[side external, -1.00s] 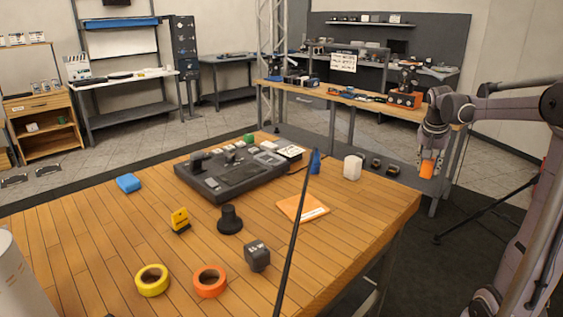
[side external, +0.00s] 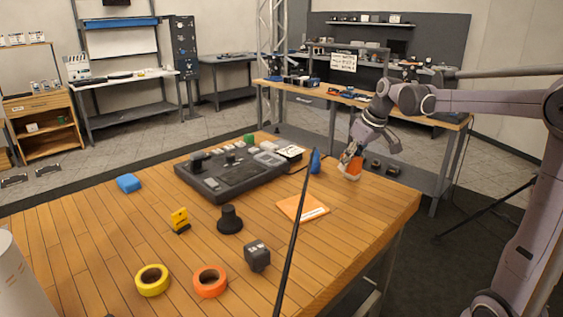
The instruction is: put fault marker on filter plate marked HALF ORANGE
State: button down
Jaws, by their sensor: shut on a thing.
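My gripper (side external: 350,162) is over the far right part of the wooden table, shut on a small orange piece (side external: 353,166). It may be the fault marker; its markings are too small to read. The orange piece overlaps a white cylinder (side external: 348,177) in the picture. I cannot tell whether it is in, above or in front of it. A flat orange plate with a white label strip (side external: 293,206) lies on the table, nearer the camera and left of my gripper. Its label is unreadable, so I cannot tell whether it says HALF ORANGE.
A dark control console (side external: 232,178) sits left of my gripper, with a blue cone (side external: 315,161) between. A black knob-like piece (side external: 230,220), a yellow stand (side external: 180,220), a grey cube (side external: 257,255) and tape rolls (side external: 210,281) stand nearer. A thin dark pole crosses the foreground.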

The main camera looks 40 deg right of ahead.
send_over(298, 204)
jog(key=s, duration=0.1)
jog(key=shift+n, duration=0.4)
jog(key=f, duration=0.6)
jog(key=shift+s+d+f, duration=0.1)
jog(key=shift+s+f, duration=0.1)
jog(key=shift+f, duration=0.15)
jog(key=shift+w+f, duration=0.1)
jog(key=shift+f, duration=2)
jog(key=shift+f, duration=0.1)
jog(key=c, duration=1)
grip_release()
